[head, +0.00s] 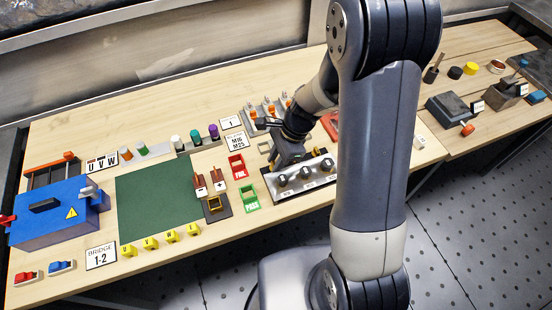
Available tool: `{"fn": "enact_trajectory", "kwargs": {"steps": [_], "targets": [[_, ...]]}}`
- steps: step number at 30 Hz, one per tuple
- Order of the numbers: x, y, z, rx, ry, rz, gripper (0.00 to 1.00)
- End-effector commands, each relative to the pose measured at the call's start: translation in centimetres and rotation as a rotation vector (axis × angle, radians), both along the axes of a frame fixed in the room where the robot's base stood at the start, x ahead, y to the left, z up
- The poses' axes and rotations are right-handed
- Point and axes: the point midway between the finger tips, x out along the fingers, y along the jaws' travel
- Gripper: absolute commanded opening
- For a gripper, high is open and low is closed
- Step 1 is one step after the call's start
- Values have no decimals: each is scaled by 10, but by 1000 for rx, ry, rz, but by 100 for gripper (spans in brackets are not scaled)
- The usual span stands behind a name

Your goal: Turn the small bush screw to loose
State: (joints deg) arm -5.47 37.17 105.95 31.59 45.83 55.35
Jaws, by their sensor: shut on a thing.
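My gripper (286,157) points down at the back edge of a black panel (310,184). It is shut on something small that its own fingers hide. The panel carries a row of dark round knobs (305,172) on light plates with small labels too small to read. I cannot tell which part is the small bush screw, nor whether my gripper holds it.
Green PASS (250,197) and red FAIL (237,166) frames lie left of the panel. Behind stand an M16 M25 sign (236,142) and an orange-tipped rack (265,113). A green mat (158,210) and blue box (58,218) are further left. The mat is mostly bare.

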Motion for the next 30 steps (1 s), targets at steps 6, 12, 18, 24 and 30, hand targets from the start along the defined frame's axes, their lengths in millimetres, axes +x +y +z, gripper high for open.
{"fn": "enact_trajectory", "kwargs": {"steps": [6, 12, 18, 24, 30], "targets": [[0, 0, 0, -1, 0, 38, 1], [1, 1, 0, 0, 1, 147, 1], [3, 1, 0, 0, 0, 318, 1], [3, 2, 0, 0, 0, 511, 1], [4, 3, 0, 0, 0, 700, 1]]}}
